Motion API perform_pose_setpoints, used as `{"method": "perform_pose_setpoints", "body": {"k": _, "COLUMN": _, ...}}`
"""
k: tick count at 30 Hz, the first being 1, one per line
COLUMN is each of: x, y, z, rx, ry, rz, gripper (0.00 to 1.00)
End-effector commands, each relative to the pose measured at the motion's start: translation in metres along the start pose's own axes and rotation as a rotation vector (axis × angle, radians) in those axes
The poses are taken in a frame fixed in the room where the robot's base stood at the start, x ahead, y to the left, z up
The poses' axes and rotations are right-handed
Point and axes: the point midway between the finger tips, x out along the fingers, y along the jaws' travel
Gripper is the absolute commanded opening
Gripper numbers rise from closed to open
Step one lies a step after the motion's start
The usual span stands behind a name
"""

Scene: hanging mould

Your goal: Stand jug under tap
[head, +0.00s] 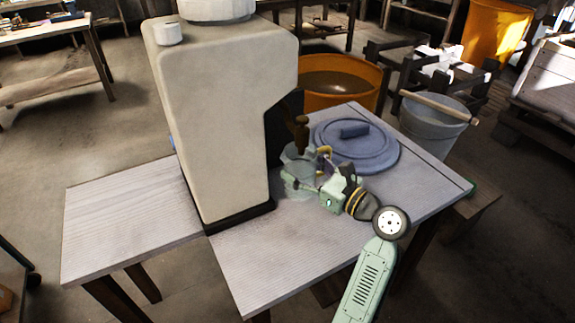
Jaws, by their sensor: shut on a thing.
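The tap (301,128) is a brown spout on the right side of a large cream dispenser (225,125), low over the table. A clear, pale jug (296,168) is right below the tap in this view, close beside the dispenser. It looks upright. My gripper (308,172) comes from the right, shut on the jug. The gripper and wrist hide the jug's right side. I cannot tell whether the jug's base touches the table, or whether its mouth is exactly under the spout.
The grey table (270,260) is clear in front of the dispenser and on its left. A round blue lid (378,150) lies behind my gripper. An orange tub (345,82) and a grey bucket (430,128) with a stick across it stand behind the table.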

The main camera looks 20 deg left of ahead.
Motion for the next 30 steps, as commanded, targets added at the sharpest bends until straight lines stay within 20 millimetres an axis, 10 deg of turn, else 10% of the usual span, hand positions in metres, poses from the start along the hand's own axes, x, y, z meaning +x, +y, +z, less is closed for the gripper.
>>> {"method": "perform_pose_setpoints", "body": {"k": 30, "x": -0.001, "y": 0.001, "z": -0.068, "rx": -0.001, "ry": -0.001, "rz": 0.001, "gripper": 0.33}}
